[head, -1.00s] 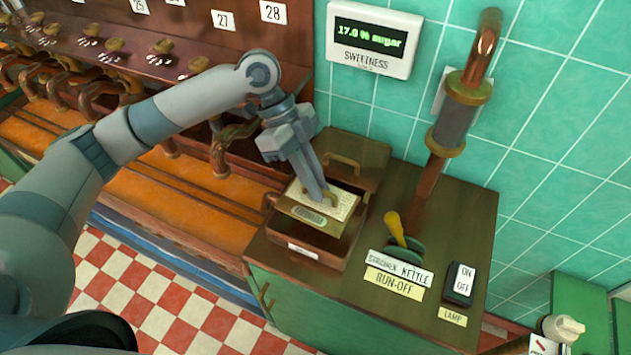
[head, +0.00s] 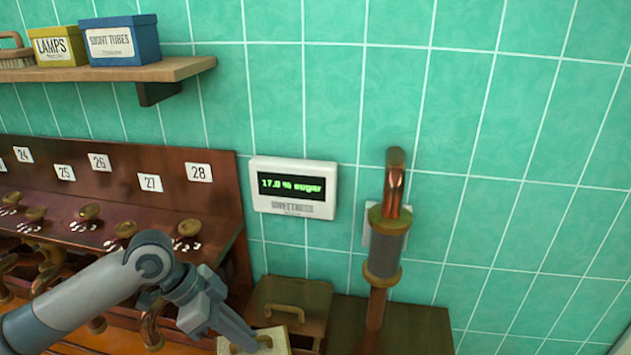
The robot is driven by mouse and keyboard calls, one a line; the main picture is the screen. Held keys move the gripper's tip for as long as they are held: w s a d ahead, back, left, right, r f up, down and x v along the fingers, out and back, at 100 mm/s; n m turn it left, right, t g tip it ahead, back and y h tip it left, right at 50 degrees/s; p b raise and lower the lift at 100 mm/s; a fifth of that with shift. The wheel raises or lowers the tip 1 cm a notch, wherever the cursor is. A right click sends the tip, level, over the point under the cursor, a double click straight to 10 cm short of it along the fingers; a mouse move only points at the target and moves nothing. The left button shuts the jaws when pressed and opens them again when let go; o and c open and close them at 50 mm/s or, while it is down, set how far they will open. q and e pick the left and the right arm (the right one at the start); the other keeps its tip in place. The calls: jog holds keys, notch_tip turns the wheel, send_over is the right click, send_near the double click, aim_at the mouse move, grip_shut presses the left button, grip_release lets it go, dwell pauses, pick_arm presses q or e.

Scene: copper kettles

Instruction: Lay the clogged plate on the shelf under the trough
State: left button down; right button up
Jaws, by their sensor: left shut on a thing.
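My left gripper (head: 255,341) reaches in from the left and points down at the bottom edge of the head view. It is shut on the handle of a pale cream plate (head: 280,342). Only the top part of the plate shows; the rest is cut off, so I cannot tell whether it is clear of the box it sat in. The copper-brown trough bank (head: 130,165), with numbered tags 24 to 28, is on the left. The shelf under it is not clearly in view. My right gripper is not in view.
A brown lid with a handle (head: 305,292) lies behind the plate. A copper pipe with a sight glass (head: 388,240) stands to the right. A sugar display (head: 293,188) hangs on the tiles. A wall shelf (head: 150,70) at upper left holds a yellow box and a blue box.

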pick_arm(q)
jog(key=a+n+t, duration=0.1)
jog(key=n, duration=0.1)
jog(key=w+a+n+t, duration=0.1)
jog(key=n, duration=0.1)
jog(key=shift+w+a+r+t+y+b, duration=0.1)
jog(key=shift+w+r+t+y+b, duration=0.1)
jog(key=shift+t+y+b, duration=0.15)
jog(key=n, duration=0.1)
jog(key=w+a+n+t, duration=0.1)
jog(key=n, duration=0.1)
jog(key=shift+a+r+y, duration=0.15)
jog(key=shift+r+y, duration=0.1)
jog(key=shift+r, duration=0.1)
jog(key=n, duration=0.1)
jog(key=w+a+r+n+t+y+b, duration=0.1)
jog(key=n, duration=0.1)
jog(key=shift+a+t, duration=0.2)
jog(key=shift+t, duration=0.05)
jog(key=shift+w+a+r+n+t+y+b, duration=0.2)
jog(key=shift+a+r+n+y, duration=0.3)
jog(key=shift+n, duration=0.55)
jog(key=shift+w+a+r+n+t+y+b, duration=0.1)
jog(key=shift+w+a+r+n+t+y, duration=0.15)
jog(key=shift+a+r+n+y, duration=0.55)
jog(key=shift+d+f+n, duration=0.25)
jog(key=shift+d+f, duration=0.1)
jog(key=shift+f, duration=0.05)
jog(key=shift+s, duration=0.1)
